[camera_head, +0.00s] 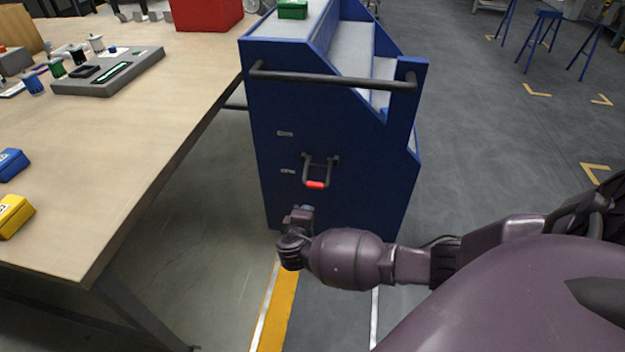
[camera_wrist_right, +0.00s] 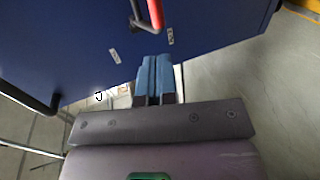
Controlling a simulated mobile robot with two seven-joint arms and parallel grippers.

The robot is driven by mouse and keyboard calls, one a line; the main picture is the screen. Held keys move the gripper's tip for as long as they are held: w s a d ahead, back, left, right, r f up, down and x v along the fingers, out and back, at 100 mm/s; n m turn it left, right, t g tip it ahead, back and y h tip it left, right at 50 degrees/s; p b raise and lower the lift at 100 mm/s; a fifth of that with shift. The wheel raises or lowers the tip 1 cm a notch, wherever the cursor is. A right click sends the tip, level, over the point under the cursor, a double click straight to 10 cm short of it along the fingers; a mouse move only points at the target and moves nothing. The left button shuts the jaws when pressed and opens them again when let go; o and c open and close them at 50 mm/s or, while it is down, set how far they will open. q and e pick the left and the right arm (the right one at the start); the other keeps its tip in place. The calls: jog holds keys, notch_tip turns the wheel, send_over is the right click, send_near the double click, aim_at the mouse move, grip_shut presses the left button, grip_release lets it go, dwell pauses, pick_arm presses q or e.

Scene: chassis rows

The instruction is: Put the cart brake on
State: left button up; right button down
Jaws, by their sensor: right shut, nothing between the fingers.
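The blue cart (camera_head: 330,130) stands beside the workbench, with a dark push bar (camera_head: 335,78) across its near end. The brake handle (camera_head: 317,172), a dark U-shaped lever with a red grip, is on the cart's near panel, its red grip at the bottom. It also shows at the top of the right wrist view (camera_wrist_right: 152,14). My right gripper (camera_head: 306,208) is shut and empty, just below the brake handle and apart from it. Its blue fingertips (camera_wrist_right: 157,72) are together in the right wrist view, near the blue panel. My left gripper is not in view.
The wooden workbench (camera_head: 130,130) runs along the left, close to the cart. It bears a grey tray (camera_head: 105,80), a red box (camera_head: 205,12) and blue and yellow boxes. Two small label plates (camera_head: 286,134) mark the cart panel.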

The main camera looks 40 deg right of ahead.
jog(key=v, duration=0.2)
jog(key=shift+s+a+f, duration=0.1)
jog(key=shift+s+a, duration=0.15)
jog(key=shift+a, duration=0.05)
dwell(0.4)
